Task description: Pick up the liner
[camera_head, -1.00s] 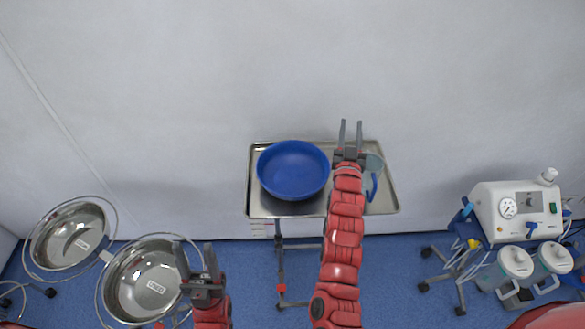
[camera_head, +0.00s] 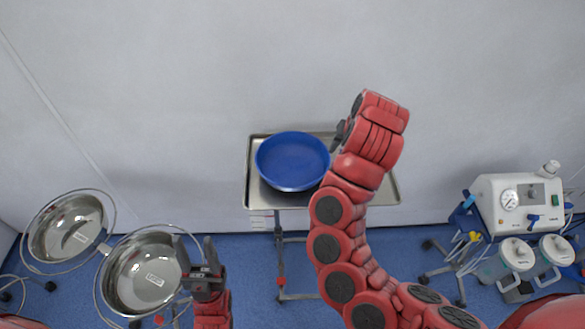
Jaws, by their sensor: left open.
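Nothing in view is clearly a liner. A round blue basin (camera_head: 292,160) sits on the metal tray. Two steel bowls in ring stands are at the lower left, the near bowl (camera_head: 146,278) and the far bowl (camera_head: 70,226), each with a small label inside. My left gripper (camera_head: 195,246) is open and empty, with its fingers over the right side of the near bowl. My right gripper (camera_head: 339,134) is mostly hidden behind its own bent arm, just right of the blue basin. Its jaws cannot be made out.
The metal tray (camera_head: 249,195) is on a stand by the white wall. My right arm covers much of its right half. A white suction machine (camera_head: 518,205) with canisters (camera_head: 516,254) is at the right. Blue floor is free between the near bowl and the tray stand.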

